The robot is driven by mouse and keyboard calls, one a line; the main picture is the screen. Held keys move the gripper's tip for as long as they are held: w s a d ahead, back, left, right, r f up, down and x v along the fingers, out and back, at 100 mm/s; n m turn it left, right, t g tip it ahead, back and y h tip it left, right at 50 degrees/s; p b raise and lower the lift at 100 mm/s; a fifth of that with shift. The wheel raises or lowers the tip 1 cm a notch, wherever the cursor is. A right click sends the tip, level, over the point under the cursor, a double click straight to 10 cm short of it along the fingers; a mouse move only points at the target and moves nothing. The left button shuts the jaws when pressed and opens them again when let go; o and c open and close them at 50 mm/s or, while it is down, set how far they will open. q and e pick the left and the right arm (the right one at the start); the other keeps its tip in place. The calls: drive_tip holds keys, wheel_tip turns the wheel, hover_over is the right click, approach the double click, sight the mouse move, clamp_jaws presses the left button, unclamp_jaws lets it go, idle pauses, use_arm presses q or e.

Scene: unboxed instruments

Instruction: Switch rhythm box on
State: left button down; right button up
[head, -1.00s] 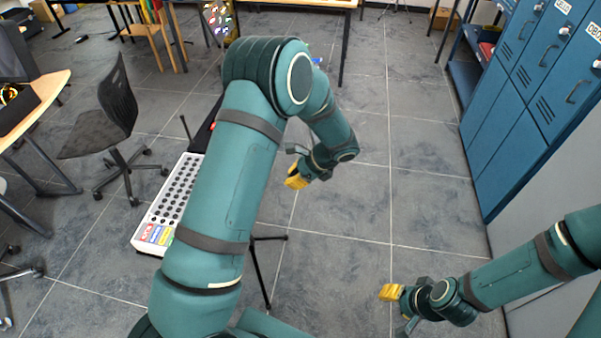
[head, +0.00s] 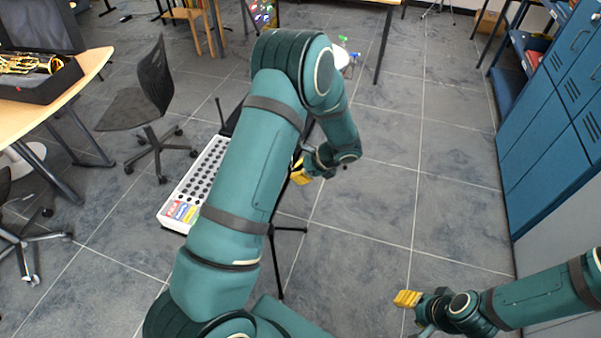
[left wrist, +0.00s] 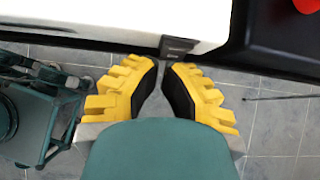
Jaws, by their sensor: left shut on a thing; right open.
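The rhythm box (head: 181,193) is a long white case with rows of dark knobs and coloured pads at its near end. My left arm hides its right part in the head view. In the left wrist view, the white case (left wrist: 110,18) crosses the top, with a small dark grey part (left wrist: 178,46) on its edge. My left gripper (head: 299,172) is beside the box; in the left wrist view its yellow fingers (left wrist: 164,68) are shut on this dark part, though the exact contact is hard to see. My right gripper (head: 407,299) is open and empty, over the floor.
A black stand (head: 277,262) is under the box. A black chair (head: 150,95) and a table (head: 88,68) with an open instrument case are on the left. Blue lockers (head: 545,145) line the right. The floor between is clear.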

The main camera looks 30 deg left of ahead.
use_arm(q)
drive_tip(key=shift+a+f+y, duration=0.2)
drive_tip(key=shift+a+y, duration=0.1)
drive_tip(key=shift+y, duration=0.2)
use_arm(e)
drive_tip(key=shift+s+f, duration=0.1)
drive_tip(key=shift+f, duration=0.25)
use_arm(q)
drive_tip(key=shift+r, duration=0.2)
use_arm(e)
drive_tip(key=shift+r, duration=0.15)
use_arm(q)
drive_tip(key=shift+r+p, duration=0.35)
drive_tip(key=shift+r, duration=0.3)
use_arm(e)
drive_tip(key=shift+r, duration=0.45)
use_arm(q)
drive_tip(key=d+f+p+v, duration=0.1)
drive_tip(key=v, duration=1.2)
drive_tip(key=shift+w, duration=0.2)
use_arm(e)
drive_tip(key=shift+w+d+r, duration=0.7)
drive_tip(key=shift+d+r, duration=0.1)
